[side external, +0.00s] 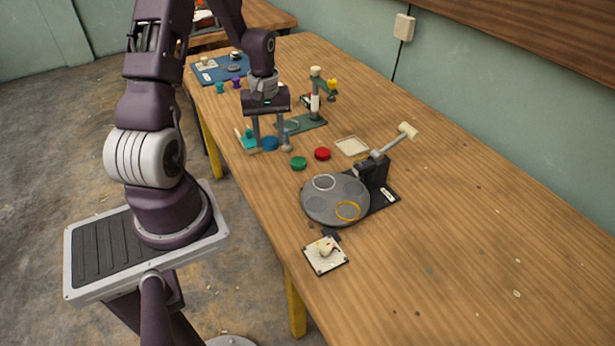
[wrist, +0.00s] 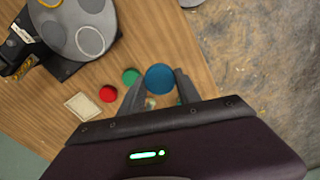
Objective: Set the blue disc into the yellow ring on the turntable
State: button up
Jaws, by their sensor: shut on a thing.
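My gripper (side external: 270,146) is shut on the blue disc (side external: 270,143), which sits between its two fingertips. The wrist view also shows the blue disc (wrist: 160,78) between the fingers. I cannot tell whether the disc is clear of the table. The turntable (side external: 319,208) is a round grey plate toward the front, with darker round spots. The yellow ring (side external: 348,218) lies on the turntable on its near right side. The wrist view shows part of the yellow ring (wrist: 49,3) at its top edge.
A green disc (side external: 299,163) and a red disc (side external: 322,154) lie between my gripper and the turntable. A white ring (side external: 324,175) is on the turntable. A lever (side external: 395,141) rises behind it. A green-based stand (side external: 303,124) is close behind my gripper. The table's right side is clear.

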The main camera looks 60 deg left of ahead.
jog(key=w+d+r+m, duration=0.1)
jog(key=w+d+m, duration=0.55)
jog(key=d, duration=0.35)
jog(key=r+m, duration=0.2)
jog(key=m, duration=0.5)
send_over(348, 211)
jog(key=shift+m, duration=0.35)
notch_tip(348, 211, down, 10)
jog(key=shift+f, duration=0.15)
jog(key=shift+f, duration=0.25)
